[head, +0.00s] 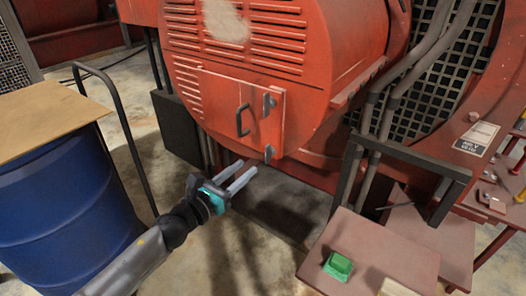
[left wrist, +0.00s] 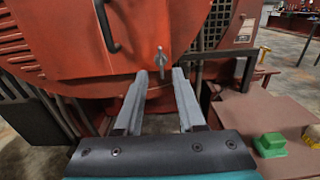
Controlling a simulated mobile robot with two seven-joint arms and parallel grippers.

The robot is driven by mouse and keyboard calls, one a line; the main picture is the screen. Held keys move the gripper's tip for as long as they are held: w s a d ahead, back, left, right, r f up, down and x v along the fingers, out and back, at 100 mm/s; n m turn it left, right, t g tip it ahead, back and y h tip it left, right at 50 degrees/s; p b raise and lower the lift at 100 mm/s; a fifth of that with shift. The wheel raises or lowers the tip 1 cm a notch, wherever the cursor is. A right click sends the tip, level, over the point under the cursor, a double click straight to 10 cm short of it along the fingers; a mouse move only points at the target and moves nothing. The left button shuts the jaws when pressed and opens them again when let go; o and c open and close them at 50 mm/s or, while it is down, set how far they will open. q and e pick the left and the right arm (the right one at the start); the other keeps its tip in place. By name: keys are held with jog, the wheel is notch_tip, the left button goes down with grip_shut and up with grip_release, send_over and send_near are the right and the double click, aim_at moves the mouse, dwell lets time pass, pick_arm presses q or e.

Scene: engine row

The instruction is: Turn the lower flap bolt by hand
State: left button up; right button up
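The red flap (head: 235,107) on the red engine housing has a dark handle and two grey bolts on its right edge. The upper bolt (head: 269,104) sits right of the handle. The lower flap bolt (head: 268,153) is at the flap's bottom right corner. The left wrist view shows one grey bolt (left wrist: 161,62) just beyond the fingertips, in line with the gap. My left gripper (head: 247,170) is open, its fingers apart and empty, below and left of the lower bolt. I see no contact with the bolt. My right gripper is not in view.
A blue drum (head: 70,205) with a board on top stands at the left. A brownish table (head: 365,255) with a green block (head: 338,266) is at the lower right. A dark metal frame (head: 405,152) stands behind it. Bare floor lies under my left arm.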

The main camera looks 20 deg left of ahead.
aim_at(266, 151)
pick_arm(q)
jog(key=x, duration=0.9)
jog(key=shift+f, duration=0.1)
jog(key=shift+c, duration=0.3)
jog(key=shift+s, duration=0.1)
grip_shut()
jog(key=shift+f, duration=0.1)
